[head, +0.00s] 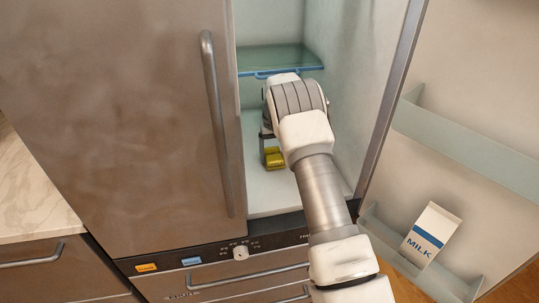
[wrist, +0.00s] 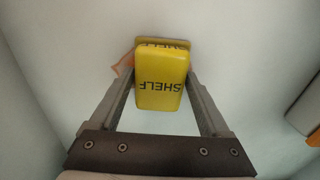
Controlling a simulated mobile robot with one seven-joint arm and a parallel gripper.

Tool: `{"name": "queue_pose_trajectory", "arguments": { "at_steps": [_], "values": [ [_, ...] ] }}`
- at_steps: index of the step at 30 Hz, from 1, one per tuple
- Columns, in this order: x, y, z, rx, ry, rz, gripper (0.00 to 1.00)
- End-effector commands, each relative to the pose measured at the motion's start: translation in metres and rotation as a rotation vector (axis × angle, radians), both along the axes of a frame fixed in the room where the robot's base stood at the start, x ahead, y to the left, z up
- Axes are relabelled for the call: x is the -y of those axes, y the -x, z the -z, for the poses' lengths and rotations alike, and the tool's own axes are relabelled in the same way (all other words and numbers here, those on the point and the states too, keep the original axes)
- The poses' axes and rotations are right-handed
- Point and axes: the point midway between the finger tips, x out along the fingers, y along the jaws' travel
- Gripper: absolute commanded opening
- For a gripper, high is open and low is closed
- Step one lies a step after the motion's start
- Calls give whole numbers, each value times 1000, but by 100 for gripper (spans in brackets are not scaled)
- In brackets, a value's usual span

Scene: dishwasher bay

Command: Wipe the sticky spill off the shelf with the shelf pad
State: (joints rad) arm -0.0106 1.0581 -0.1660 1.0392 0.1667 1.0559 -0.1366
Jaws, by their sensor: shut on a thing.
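The yellow shelf pad (wrist: 160,82) has "SHELF" printed on it in the wrist view, with a second yellow edge also marked "SHELF" at its far end. My gripper (wrist: 160,90) is shut on it, one finger on each side. In the head view the pad (head: 274,158) is low inside the open fridge, at or just above the pale shelf (head: 262,199); contact cannot be told. An orange smear (wrist: 123,66), which looks like the sticky spill, shows just left of the pad; the pad and finger may hide more of it. My arm hides part of the gripper in the head view.
A glass shelf (head: 280,57) with a blue edge is above my gripper. The fridge's side walls are close by. The open door on the right has bins, one holding a milk carton (head: 430,236). An orange and grey thing shows at the wrist view's right edge.

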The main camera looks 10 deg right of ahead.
Motion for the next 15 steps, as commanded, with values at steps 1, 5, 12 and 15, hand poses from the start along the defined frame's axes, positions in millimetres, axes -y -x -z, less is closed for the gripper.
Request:
{"name": "queue_pose_trajectory", "arguments": {
  "at_steps": [1,5,12,15],
  "values": [
    [5,0,1,0,0,2,36],
    [17,0,2,0,1,3,36],
    [30,0,3,-1,1,1,36],
    [34,0,3,-1,1,2,36]
  ]
}}
